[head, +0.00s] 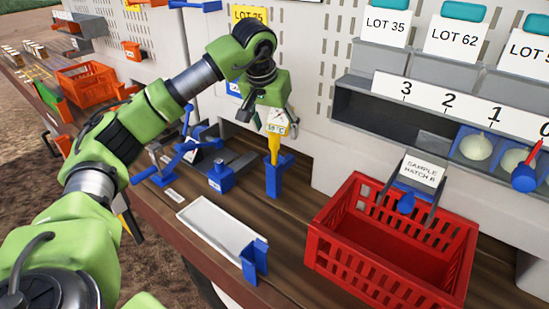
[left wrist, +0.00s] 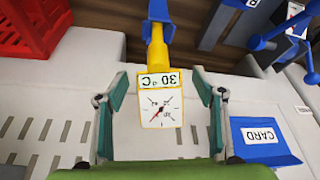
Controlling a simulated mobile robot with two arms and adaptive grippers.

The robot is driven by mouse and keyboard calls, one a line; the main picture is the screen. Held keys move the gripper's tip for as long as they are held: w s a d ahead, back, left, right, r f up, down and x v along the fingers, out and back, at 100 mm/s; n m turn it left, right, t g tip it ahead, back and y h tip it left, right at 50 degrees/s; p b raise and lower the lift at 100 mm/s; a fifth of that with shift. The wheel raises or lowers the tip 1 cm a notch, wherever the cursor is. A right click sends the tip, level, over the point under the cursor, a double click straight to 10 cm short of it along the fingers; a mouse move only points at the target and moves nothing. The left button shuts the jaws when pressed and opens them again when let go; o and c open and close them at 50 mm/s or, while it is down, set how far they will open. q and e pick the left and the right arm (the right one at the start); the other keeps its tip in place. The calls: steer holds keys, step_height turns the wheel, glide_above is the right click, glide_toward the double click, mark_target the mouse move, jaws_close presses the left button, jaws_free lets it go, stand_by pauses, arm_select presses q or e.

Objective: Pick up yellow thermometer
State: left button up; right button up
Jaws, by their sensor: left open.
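The yellow thermometer (head: 275,140) stands upright in a blue holder (head: 273,179) on the bench. Its dial head faces the camera in the left wrist view (left wrist: 161,110), with a label above the dial. My left gripper (head: 266,112) is above and around the dial head in the head view. In the left wrist view its two fingers (left wrist: 161,118) are on either side of the head, with a gap on both sides. The gripper is open and holds nothing. My right gripper is not in view.
A red crate (head: 320,225) stands to the right on the bench, below numbered bins. A white tray (head: 215,212) lies in front, with a blue bracket (head: 254,262) at its end. Blue fixtures (head: 221,177) stand left of the holder. A pegboard wall (head: 320,110) is close behind.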

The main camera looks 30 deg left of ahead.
arm_select(q)
steer(key=shift+x, duration=1.35)
steer(key=shift+s+r, duration=0.1)
steer(key=c, duration=1.5)
steer(key=shift+c, duration=0.4)
steer(key=shift+r, duration=0.1)
